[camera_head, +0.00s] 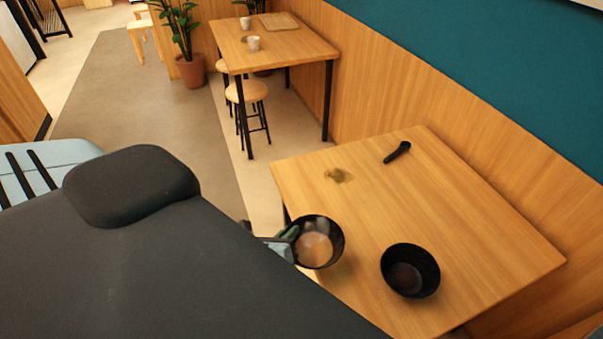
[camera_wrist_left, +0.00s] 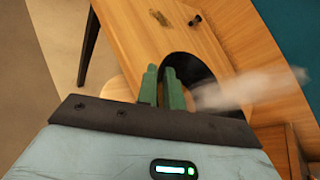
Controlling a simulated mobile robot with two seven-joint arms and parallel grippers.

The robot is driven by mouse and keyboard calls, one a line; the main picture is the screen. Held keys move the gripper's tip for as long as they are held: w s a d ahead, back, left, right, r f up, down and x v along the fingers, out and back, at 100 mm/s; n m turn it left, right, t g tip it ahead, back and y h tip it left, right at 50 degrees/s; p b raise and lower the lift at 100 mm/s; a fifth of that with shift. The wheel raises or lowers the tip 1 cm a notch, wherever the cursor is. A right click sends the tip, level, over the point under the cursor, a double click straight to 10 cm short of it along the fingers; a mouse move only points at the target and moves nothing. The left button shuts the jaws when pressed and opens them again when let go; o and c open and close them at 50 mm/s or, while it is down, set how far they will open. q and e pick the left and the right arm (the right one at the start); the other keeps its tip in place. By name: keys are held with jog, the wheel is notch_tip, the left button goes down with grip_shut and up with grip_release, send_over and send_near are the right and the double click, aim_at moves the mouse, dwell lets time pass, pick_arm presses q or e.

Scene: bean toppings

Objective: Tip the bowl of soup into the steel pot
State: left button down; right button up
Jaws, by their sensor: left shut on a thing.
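A black bowl (camera_head: 333,232) with tan soup (camera_head: 315,250) in it is at the near left edge of the table, looking slightly tilted. My left gripper (camera_head: 291,235) is shut on the bowl's left rim. In the left wrist view its green fingers (camera_wrist_left: 161,78) are close together at the dark bowl (camera_wrist_left: 190,68). A pale translucent blur (camera_wrist_left: 250,90) shows beside the fingers there; I cannot tell what it is. I see no steel pot in either view. My right gripper is not in view.
A second dark bowl (camera_head: 410,271) stands on the wooden table (camera_head: 460,215), right of the soup bowl. A black long-handled item (camera_head: 397,152) and a small greenish-brown patch (camera_head: 338,175) lie farther back. The table's middle is clear. Another table (camera_head: 285,45) and stool (camera_head: 247,91) stand behind.

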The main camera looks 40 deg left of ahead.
aim_at(305, 250)
pick_arm(q)
jog(key=shift+s+r, duration=0.1)
jog(key=shift+s, duration=0.15)
jog(key=d+r+m+h, duration=0.1)
jog(key=d+r, duration=0.4)
jog(key=r, duration=0.3)
jog(key=d+r+m+h, duration=0.1)
jog(key=d+r, duration=0.4)
jog(key=r, duration=0.3)
jog(key=shift+w, duration=0.4)
jog(key=shift+d+r, duration=0.1)
jog(key=shift+d, duration=0.05)
